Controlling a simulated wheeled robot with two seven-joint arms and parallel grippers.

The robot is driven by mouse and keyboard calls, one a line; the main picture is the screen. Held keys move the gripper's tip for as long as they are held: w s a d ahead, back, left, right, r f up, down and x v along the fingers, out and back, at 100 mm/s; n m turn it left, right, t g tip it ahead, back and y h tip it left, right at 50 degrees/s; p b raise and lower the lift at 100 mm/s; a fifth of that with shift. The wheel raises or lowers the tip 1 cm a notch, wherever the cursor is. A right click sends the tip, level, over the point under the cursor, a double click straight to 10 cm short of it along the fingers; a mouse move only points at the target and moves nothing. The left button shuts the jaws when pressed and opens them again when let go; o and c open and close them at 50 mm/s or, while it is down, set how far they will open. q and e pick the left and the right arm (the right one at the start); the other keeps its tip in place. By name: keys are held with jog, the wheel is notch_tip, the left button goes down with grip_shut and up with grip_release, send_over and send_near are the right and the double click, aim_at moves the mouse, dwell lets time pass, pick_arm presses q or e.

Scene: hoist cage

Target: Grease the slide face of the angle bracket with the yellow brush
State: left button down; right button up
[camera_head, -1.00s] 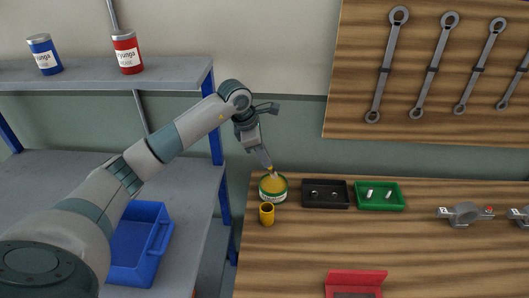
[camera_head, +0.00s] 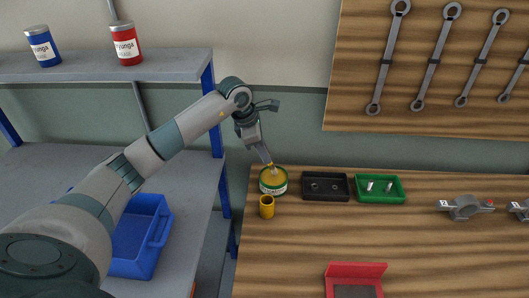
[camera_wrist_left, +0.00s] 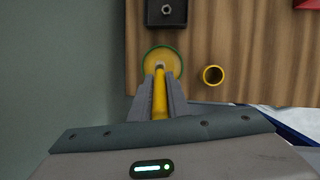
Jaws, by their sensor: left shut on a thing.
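The yellow brush (camera_wrist_left: 160,98) is clamped between the two fingers of my left gripper (camera_wrist_left: 161,93). In the head view my left gripper (camera_head: 266,160) points down over the grease tin (camera_head: 273,185), at the left back of the bench. The tin has a green and white label, and yellow grease fills it. In the wrist view the brush's tip lies over the grease inside the tin's green rim (camera_wrist_left: 176,55); how deep it dips I cannot tell. I cannot make out a clear angle bracket; two grey metal fittings (camera_head: 465,208) stand at the right. My right gripper is out of view.
A yellow cup (camera_head: 266,207) stands just in front of the tin. A black tray (camera_head: 338,199) and a green tray (camera_head: 390,198) with small parts sit to its right. A red case (camera_head: 356,270) lies at the front. The middle of the bench is clear. A blue bin (camera_head: 130,260) stands left.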

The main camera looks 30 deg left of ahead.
pick_arm(q)
jog(key=shift+f+b, duration=0.6)
jog(key=shift+f, duration=0.05)
dwell(0.8)
jog(key=shift+s+f+b, duration=0.1)
jog(key=shift+f+b, duration=0.05)
jog(key=shift+b, duration=0.15)
dwell(2.0)
jog(key=shift+r+p, duration=0.3)
jog(key=shift+r, duration=0.4)
jog(key=shift+r+p, duration=1.1)
jog(key=shift+r, duration=1.85)
